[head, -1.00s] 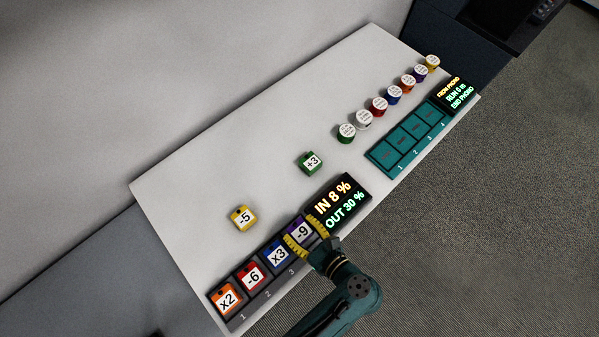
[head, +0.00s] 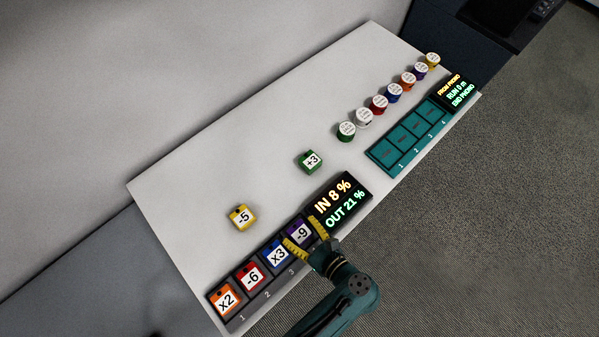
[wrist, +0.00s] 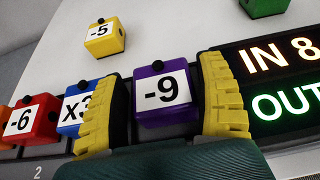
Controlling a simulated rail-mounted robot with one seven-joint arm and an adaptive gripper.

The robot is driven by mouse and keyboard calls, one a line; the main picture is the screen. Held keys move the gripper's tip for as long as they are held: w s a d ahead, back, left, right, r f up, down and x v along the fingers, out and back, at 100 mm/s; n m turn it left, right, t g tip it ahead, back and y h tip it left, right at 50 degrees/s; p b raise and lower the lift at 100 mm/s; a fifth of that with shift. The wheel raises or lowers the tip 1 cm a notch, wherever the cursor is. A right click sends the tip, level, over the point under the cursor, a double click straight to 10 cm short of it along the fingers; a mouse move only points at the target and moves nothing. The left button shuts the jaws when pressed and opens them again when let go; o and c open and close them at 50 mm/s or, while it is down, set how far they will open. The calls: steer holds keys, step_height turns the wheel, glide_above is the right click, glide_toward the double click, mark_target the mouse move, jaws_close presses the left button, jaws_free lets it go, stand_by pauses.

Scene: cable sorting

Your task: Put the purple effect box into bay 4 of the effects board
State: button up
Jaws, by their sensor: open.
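The purple effect box (head: 299,232), marked -9, sits in the rightmost bay, bay 4, of the effects board (head: 236,320), beside the display. My gripper (head: 304,238) is around it, with one yellow finger on each side. In the wrist view the purple box (wrist: 162,95) stands upright between the fingers of my gripper (wrist: 165,105), with a visible gap at least on the right. The orange x2 (head: 227,299), red -6 (head: 251,277) and blue x3 (head: 276,255) boxes fill the other bays. The bay 4 label is hidden by my gripper.
The board's display (head: 338,204) reads IN 8 %, OUT 21 %. A yellow -5 box (head: 242,217) and a green +3 box (head: 310,161) lie loose behind the board. A teal board (head: 409,137) with empty bays and several round spools (head: 379,105) are at the far right.

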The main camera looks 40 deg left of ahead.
steer(key=p+v, duration=0.1)
steer(key=v, duration=1)
steer(key=shift+d, duration=0.35)
steer(key=shift+r, duration=0.15)
steer(key=w+d+r+n+t+h, duration=0.3)
steer(key=w+r+n+t+h, duration=0.15)
steer(key=w+r, duration=0.4)
steer(key=w+d+r+n+t+h, duration=0.35)
steer(key=w+r+n, duration=0.25)
steer(key=w+r, duration=0.25)
steer(key=s+r+n+t+h, duration=0.1)
steer(key=r+n+t+h, duration=0.1)
steer(key=r, duration=0.9)
steer(key=s+r+n+t+h, duration=0.1)
steer(key=r+n+t, duration=0.3)
steer(key=r, duration=0.8)
steer(key=s+a+r+n+t+h, duration=0.1)
steer(key=s+r+n+t+h, duration=0.1)
steer(key=r, duration=0.9)
steer(key=s+n+t, duration=0.1)
steer(key=n+t, duration=0.1)
steer(key=t, duration=0.1)
steer(key=shift+s+r+h, duration=0.25)
steer(key=shift+r+h, duration=0.05)
steer(key=shift+r, duration=0.1)
